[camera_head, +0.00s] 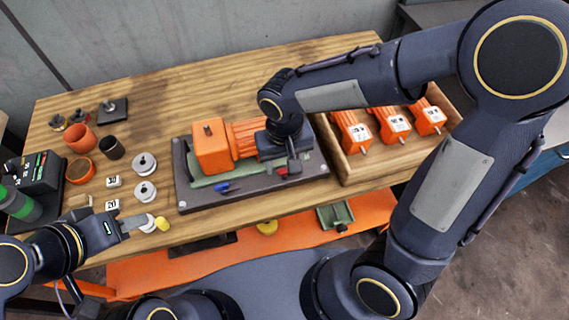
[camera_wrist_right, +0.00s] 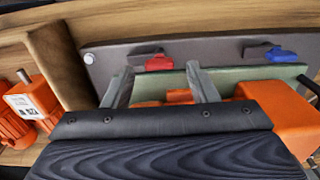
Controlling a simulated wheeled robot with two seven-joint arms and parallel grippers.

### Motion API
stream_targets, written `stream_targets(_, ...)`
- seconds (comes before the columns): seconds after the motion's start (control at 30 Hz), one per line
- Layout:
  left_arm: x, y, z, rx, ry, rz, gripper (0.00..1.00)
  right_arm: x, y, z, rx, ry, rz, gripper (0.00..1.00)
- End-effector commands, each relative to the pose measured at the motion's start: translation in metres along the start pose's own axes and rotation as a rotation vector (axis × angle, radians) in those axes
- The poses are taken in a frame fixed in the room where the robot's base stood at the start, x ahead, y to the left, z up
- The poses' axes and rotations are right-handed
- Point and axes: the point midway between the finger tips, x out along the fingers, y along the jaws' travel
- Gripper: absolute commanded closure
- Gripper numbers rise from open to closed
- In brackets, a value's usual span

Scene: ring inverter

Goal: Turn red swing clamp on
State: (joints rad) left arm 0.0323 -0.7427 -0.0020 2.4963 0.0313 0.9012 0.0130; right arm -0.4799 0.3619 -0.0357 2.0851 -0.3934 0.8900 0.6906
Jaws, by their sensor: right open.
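In the right wrist view the red clamp (camera_wrist_right: 159,63) shows beside a black part. It appears beyond and between the fingertips of my right gripper (camera_wrist_right: 158,74), which is open with nothing seen between its fingers; I cannot tell if it touches. The right gripper (camera_head: 293,158) is over the fixture plate's right part. The blue clamp (camera_head: 224,187) sits left of the red one. My left gripper (camera_head: 143,220) is over the table's near left edge; its finger gap is unclear.
An orange motor housing (camera_head: 212,147) lies on the green holder of the fixture plate (camera_head: 186,202). A wooden box (camera_head: 352,174) with orange units stands at right. Metal discs (camera_head: 145,163), orange cups (camera_head: 81,138) and a black device (camera_head: 37,172) fill the left.

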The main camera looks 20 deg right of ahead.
Motion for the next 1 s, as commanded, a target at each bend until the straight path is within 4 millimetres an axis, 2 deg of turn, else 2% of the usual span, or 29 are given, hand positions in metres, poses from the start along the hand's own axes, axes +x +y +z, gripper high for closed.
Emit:
stream_targets(0.13,0.001,-0.001,0.001,0.0,0.0,0.0,0.68,0.015,0.001,0.0,0.0,-0.001,0.001,0.47)
stream_targets(0.47,0.001,-0.001,0.001,0.0,0.0,0.0,0.68,0.018,0.001,0.0,0.001,0.0,0.0,0.49)
stream_targets(0.8,0.001,-0.001,0.001,0.0,0.0,0.0,0.68,0.017,0.0,0.0,0.0,0.0,-0.001,0.92)
stream_targets(1.0,0.001,-0.001,0.001,0.0,0.0,0.0,0.68,0.017,0.0,0.0,-0.013,0.0,-0.001,0.92)
